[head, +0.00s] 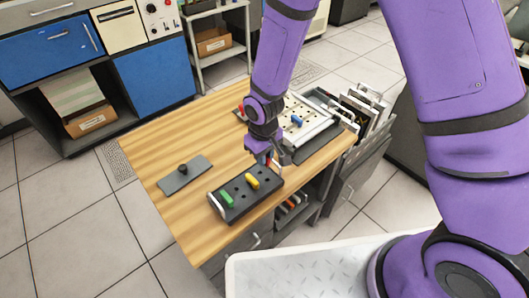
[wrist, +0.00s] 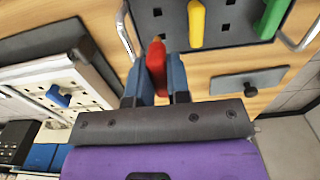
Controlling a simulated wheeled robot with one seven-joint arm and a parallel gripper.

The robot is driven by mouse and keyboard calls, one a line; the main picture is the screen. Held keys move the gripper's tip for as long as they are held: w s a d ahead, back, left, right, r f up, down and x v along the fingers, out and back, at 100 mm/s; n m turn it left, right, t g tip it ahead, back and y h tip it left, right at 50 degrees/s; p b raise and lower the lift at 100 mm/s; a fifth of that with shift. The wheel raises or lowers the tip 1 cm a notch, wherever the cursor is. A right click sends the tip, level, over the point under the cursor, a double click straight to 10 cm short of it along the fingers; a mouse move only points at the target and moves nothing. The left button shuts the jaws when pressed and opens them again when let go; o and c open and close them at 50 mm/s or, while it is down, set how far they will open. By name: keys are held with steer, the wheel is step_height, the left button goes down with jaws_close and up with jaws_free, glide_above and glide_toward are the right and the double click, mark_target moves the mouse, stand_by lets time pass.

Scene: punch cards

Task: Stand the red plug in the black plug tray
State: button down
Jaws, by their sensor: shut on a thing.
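My gripper (head: 266,160) is shut on the red plug (wrist: 156,62), which shows between the two fingers in the wrist view. In the head view my gripper is at the back right end of the black plug tray (head: 259,193). The tray also shows at the top of the wrist view (wrist: 172,26), with square holes. A yellow plug (head: 252,181) and a green plug (head: 227,199) are in the tray. The red plug's far tip lies over the tray's near edge in the wrist view. I cannot tell whether it touches the tray.
A white perforated panel (head: 322,127) with a blue plug (head: 297,121) is behind my gripper. A grey plate (head: 195,175) with a black knob (head: 183,168) lies left of the tray. The wooden tabletop (head: 150,148) is clear at its left. The tray has metal end handles.

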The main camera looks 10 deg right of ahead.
glide_above(264, 177)
steer(key=shift+w+f, duration=0.15)
steer(key=shift+f, duration=1.05)
steer(key=shift+w+f, duration=0.1)
steer(key=shift+f, duration=1.1)
steer(key=shift+s, duration=0.15)
steer(key=c, duration=1.9)
jaws_free()
steer(key=shift+d+f, duration=0.1)
steer(key=shift+f, duration=1.25)
steer(key=o, duration=0.9)
